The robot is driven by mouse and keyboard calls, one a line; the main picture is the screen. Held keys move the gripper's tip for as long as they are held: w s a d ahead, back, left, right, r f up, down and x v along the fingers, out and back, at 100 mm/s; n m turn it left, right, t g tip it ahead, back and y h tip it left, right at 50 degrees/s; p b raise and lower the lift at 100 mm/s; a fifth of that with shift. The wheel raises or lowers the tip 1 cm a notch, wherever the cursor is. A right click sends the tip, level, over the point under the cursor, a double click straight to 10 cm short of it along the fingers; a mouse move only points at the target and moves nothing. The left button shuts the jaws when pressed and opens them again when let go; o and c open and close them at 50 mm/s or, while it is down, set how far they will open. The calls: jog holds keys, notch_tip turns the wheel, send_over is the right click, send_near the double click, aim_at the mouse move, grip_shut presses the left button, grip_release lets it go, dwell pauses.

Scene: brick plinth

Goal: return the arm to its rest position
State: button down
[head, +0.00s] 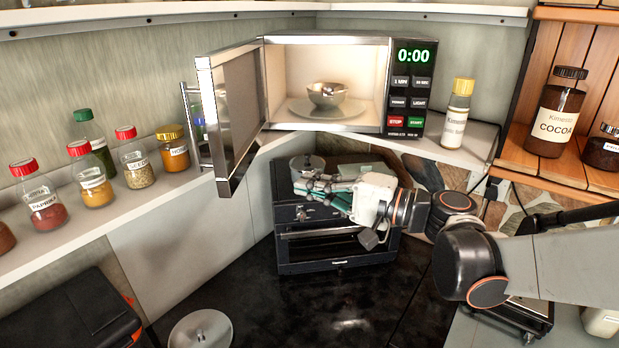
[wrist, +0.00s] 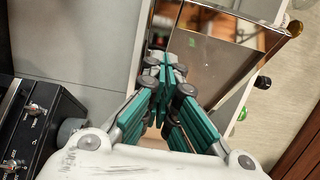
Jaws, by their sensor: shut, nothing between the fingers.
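My gripper (head: 318,187) is in front of a dark toaster oven, below the open microwave (head: 407,90). Its teal fingers point to the left in the head view. In the wrist view my gripper (wrist: 168,72) has its fingers together with nothing between them. The microwave's door (head: 230,110) stands wide open to the left, and its lit cavity holds a metal bowl (head: 326,95) on the glass turntable. The door also shows in the wrist view (wrist: 215,60), beyond the fingertips.
The toaster oven (head: 335,255) stands close below my gripper. Several spice jars (head: 91,175) line the left shelf. A white-labelled bottle (head: 457,112) stands right of the microwave, and a cocoa jar (head: 553,112) is on the wooden shelf. A round metal lid (head: 200,328) lies at the front.

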jog(key=s+d, duration=0.5)
jog(key=s, duration=0.1)
jog(key=s+d+f+n+h+b, duration=0.15)
jog(key=s+f+h+b, duration=0.35)
jog(key=f, duration=0.6)
jog(key=d+f+h+b, duration=0.2)
jog(key=f+h+b, duration=0.1)
jog(key=f+b, duration=0.65)
jog(key=s+d+f+n+h+b, duration=0.1)
jog(key=s+d+f+h+b, duration=0.2)
jog(key=d+f, duration=0.4)
jog(key=s+d+f+n+h+b, duration=0.1)
jog(key=s+d+f+h+b, duration=0.2)
jog(key=f, duration=0.6)
jog(key=d+h+b, duration=0.2)
jog(key=d+b, duration=0.1)
jog(key=d, duration=0.1)
jog(key=shift+d+n+t+h, duration=0.2)
jog(key=shift+n+t+h, duration=0.15)
jog(key=shift+t+h, duration=0.05)
jog(key=shift+s+f, duration=0.1)
jog(key=shift+s, duration=0.05)
